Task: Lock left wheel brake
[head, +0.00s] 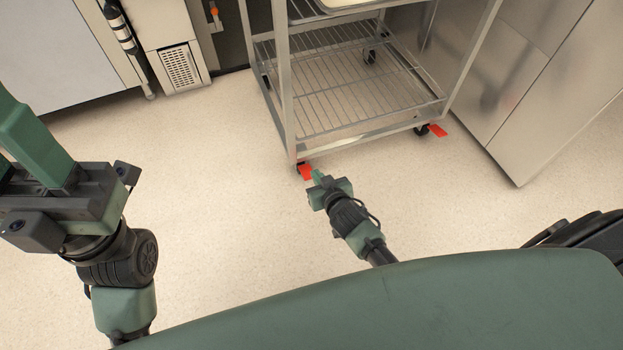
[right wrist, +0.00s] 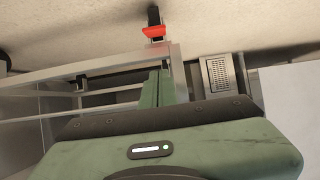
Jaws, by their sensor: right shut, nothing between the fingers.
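The left wheel brake (head: 305,172) is a red pedal on the caster at the near left corner of a metal rack (head: 287,95). It also shows in the right wrist view as a red tab (right wrist: 154,31) beside a dark wheel. My right gripper (head: 318,176) is shut and empty, with its tips close beside this pedal; whether they touch it I cannot tell. Its green fingers (right wrist: 152,88) show together in the right wrist view, pointing toward the pedal. My left gripper (head: 35,140) is at the left edge, partly cut off, far from the rack.
Another red brake pedal (head: 437,130) is on the rack's near right caster. A steel cabinet (head: 520,70) stands close on the rack's right. A vented unit (head: 181,70) stands at the back left. The pale floor (head: 215,180) between is clear.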

